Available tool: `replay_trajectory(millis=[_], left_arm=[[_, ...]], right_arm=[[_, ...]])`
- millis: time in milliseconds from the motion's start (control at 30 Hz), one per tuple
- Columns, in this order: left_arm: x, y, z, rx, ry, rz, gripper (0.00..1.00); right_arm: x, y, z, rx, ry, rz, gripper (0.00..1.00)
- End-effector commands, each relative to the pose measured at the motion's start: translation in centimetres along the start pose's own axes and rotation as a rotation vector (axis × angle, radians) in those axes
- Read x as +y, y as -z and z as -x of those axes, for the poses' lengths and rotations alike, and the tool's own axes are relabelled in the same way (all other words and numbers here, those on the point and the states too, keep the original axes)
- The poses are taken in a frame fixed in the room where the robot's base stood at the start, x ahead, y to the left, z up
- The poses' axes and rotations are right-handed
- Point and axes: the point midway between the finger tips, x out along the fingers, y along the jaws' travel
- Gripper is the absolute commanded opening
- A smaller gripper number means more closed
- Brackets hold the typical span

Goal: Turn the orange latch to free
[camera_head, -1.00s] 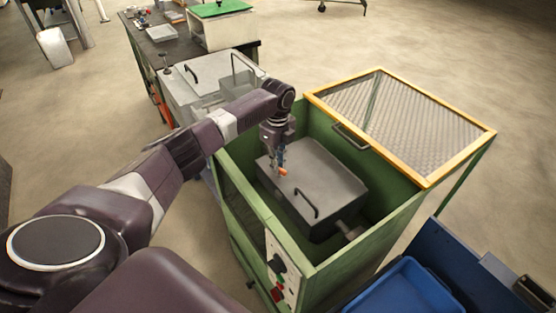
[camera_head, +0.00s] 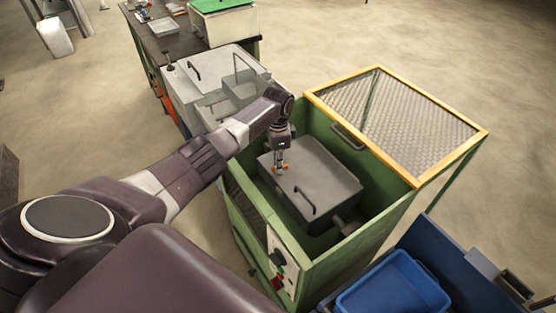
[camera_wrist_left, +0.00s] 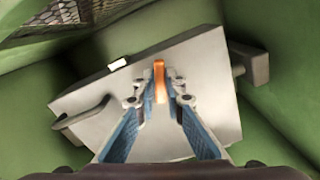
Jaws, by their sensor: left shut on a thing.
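The orange latch (camera_head: 280,169) sits on the top of the grey lidded box inside the green cabinet. My left gripper (camera_head: 280,163) points down at it from above. In the left wrist view the latch (camera_wrist_left: 160,80) stands between the two fingertips, and the left gripper (camera_wrist_left: 160,96) is shut on it. The fingers cover part of the latch. The grey box lid (camera_head: 325,176) is closed and has a dark bar handle (camera_head: 305,203) near its front edge. My right gripper is not in view.
The green cabinet walls (camera_head: 249,214) surround the box closely. Its yellow-framed mesh cover (camera_head: 395,118) stands open at the right. A blue tray (camera_head: 395,287) is at the lower right. A grey machine (camera_head: 218,68) and a dark workbench (camera_head: 165,45) stand behind.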

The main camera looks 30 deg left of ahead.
Motion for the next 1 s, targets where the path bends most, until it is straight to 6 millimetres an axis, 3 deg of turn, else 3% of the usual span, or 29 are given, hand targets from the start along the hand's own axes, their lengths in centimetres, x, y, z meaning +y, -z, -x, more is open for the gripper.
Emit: replay_trajectory(millis=[433,1000], left_arm=[[0.0,0.1,0.3,0.003,0.003,0.298,0.00],[0.0,0.1,0.2,0.004,0.004,0.377,0.00]], right_arm=[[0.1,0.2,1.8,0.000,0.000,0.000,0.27],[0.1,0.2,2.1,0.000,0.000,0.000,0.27]])
